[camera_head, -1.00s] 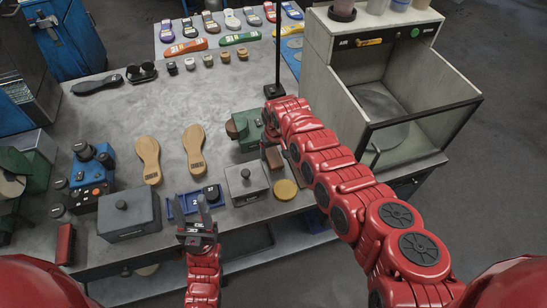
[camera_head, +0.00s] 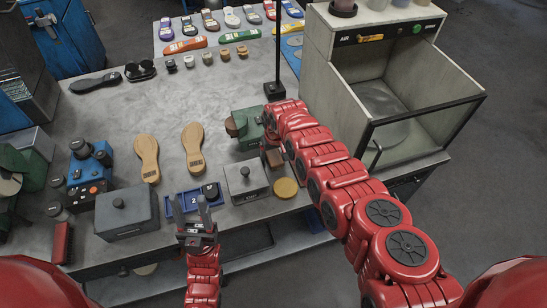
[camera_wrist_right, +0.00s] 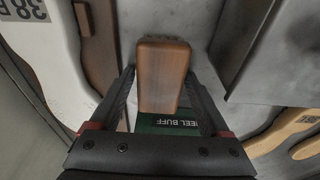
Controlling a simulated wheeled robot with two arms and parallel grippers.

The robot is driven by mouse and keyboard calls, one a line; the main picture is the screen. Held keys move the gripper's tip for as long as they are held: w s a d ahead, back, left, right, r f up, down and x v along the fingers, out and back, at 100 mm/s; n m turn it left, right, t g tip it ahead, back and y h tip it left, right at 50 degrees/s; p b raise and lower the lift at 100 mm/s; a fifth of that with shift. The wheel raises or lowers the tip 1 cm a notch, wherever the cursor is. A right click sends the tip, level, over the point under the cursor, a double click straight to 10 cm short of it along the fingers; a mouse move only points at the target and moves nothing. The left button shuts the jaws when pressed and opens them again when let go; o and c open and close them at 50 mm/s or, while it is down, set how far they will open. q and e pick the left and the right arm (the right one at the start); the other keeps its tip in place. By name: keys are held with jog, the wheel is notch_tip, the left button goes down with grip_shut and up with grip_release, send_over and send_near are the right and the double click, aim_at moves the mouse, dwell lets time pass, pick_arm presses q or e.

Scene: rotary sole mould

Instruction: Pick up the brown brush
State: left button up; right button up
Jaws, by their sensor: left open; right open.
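The brown brush (camera_wrist_right: 163,75) shows in the right wrist view as a brown wooden block with rounded edges, between the two fingers of my right gripper (camera_wrist_right: 160,88). These fingers are open, one on each side; I cannot tell whether they touch it. My left gripper (camera_head: 202,212) is open and empty, fingers upward, at the bench's front edge by the blue tray.
A grey lidded box (camera_head: 245,183) and a yellow disc (camera_head: 286,188) stand close to the brush. Two wooden soles (camera_head: 193,148) lie further left. A black post (camera_head: 274,90) and a large open cabinet (camera_head: 400,100) stand behind and right.

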jog(key=shift+f, duration=0.1)
jog(key=c, duration=1.2)
jog(key=shift+o, duration=0.2)
